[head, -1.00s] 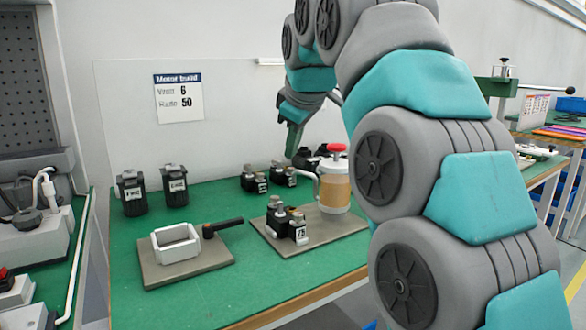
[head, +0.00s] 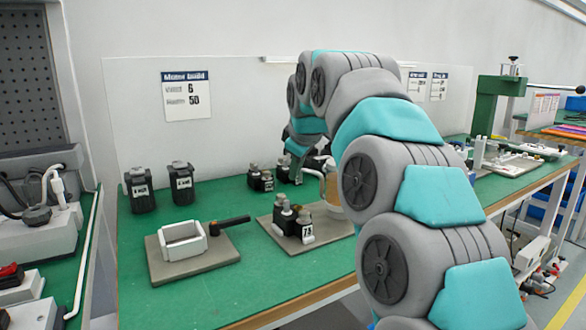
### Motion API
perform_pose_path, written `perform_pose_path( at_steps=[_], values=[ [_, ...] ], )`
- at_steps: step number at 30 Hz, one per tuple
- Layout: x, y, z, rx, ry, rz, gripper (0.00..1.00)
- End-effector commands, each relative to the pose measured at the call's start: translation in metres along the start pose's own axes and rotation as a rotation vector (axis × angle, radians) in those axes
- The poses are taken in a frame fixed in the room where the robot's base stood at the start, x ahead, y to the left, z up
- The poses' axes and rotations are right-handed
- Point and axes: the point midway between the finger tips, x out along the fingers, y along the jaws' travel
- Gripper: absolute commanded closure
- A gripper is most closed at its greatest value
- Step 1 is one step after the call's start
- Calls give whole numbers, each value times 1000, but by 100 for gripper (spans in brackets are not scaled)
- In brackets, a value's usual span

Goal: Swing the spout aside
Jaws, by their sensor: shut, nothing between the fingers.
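The dispenser (head: 332,192) is a tan-filled jar on a grey base plate (head: 272,226); my arm hides most of it, including its top. Its pale curved spout (head: 316,174) shows at the jar's left side, pointing left over the plate. A black device with a white label (head: 292,218) stands on the plate in front of the spout.
Two black labelled containers (head: 140,190) (head: 180,184) stand at the back left. More small black devices (head: 260,180) stand near my gripper. Green bench top is clear at front left.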

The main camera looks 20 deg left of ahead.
Motion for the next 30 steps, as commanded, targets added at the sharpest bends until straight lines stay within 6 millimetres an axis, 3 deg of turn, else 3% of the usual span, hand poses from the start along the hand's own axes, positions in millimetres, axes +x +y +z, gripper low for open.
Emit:
perform_pose_path(
  at_steps=[9,30],
  values=[
    [8,17,0,0,1,2,100],
    [14,28,0,78,-47,43,100]
  ],
)
